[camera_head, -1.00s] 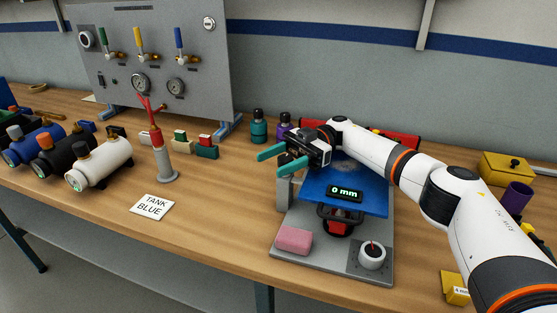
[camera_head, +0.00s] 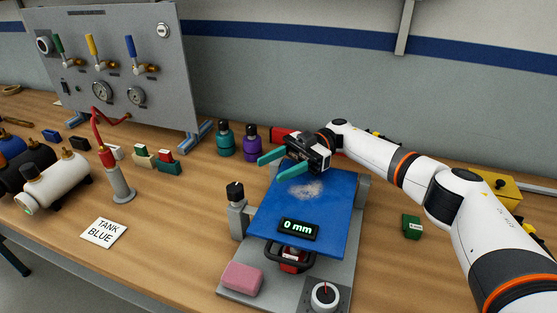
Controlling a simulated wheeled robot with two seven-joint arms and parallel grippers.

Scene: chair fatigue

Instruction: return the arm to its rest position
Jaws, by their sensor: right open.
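My right arm comes in from the right side of the head view. Its gripper (camera_head: 283,162), with teal fingers, is open and empty. It hangs over the far left part of a blue plate (camera_head: 335,205) on a grey test stand. A pale scuffed patch marks the plate near the gripper. A black display (camera_head: 298,229) on the plate's front edge reads 0 mm. My left gripper is not in view.
A pink block (camera_head: 241,279) and a knob (camera_head: 325,296) sit on the stand's base. Teal (camera_head: 225,140) and purple (camera_head: 250,142) bottles stand behind the gripper. A valve panel (camera_head: 120,65), tanks and a TANK BLUE card (camera_head: 104,232) are at left. A green block (camera_head: 411,227) lies beside the stand.

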